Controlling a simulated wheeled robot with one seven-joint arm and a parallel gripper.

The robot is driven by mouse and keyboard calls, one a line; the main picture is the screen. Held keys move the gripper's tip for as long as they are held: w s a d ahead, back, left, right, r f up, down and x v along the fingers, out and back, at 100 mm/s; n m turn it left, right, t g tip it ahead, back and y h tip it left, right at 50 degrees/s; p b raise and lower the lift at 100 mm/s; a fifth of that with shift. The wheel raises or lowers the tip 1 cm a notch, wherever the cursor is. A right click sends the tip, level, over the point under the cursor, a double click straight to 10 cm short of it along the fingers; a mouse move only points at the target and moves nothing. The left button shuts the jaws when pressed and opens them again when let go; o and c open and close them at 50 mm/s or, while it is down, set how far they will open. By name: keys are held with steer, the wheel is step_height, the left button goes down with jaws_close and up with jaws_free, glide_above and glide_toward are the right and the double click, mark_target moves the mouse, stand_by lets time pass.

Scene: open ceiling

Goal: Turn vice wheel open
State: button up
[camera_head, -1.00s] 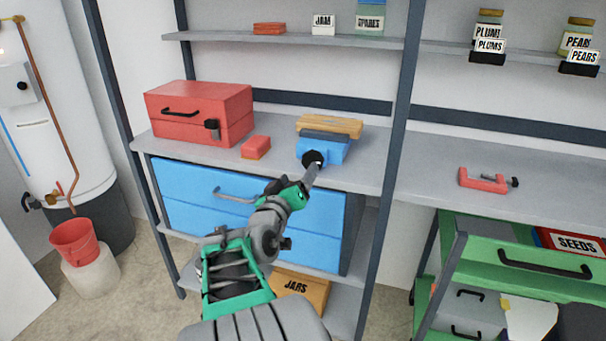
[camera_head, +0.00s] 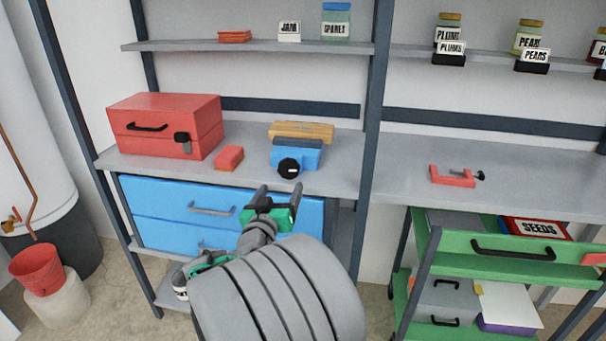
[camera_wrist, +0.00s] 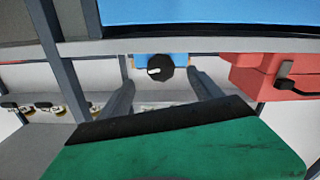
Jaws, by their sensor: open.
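The blue vice (camera_head: 296,153) sits on the grey bench shelf with its black round wheel (camera_head: 289,169) facing the front. A wooden block (camera_head: 301,131) lies at its back, against or in its jaws; I cannot tell which. My gripper (camera_head: 278,190) is open and empty, just below and in front of the wheel, apart from it. In the wrist view the wheel (camera_wrist: 153,69), with a white mark on its face, shows between my two fingers (camera_wrist: 160,84), beyond their tips.
A red toolbox (camera_head: 165,125) and a small red block (camera_head: 229,158) stand left of the vice. Blue drawers (camera_head: 165,205) are below the shelf edge. A dark upright post (camera_head: 375,110) stands to the right. A red clamp (camera_head: 452,177) lies on the right bench.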

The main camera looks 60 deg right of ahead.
mark_target(288, 172)
steer(key=w+d, duration=0.1)
steer(key=d, duration=0.1)
steer(key=w+d+m, duration=0.1)
steer(key=d, duration=0.1)
steer(key=w+d+m+p, duration=0.1)
steer(key=d, duration=0.2)
steer(key=shift+w+r, duration=0.1)
steer(key=shift+r, duration=0.1)
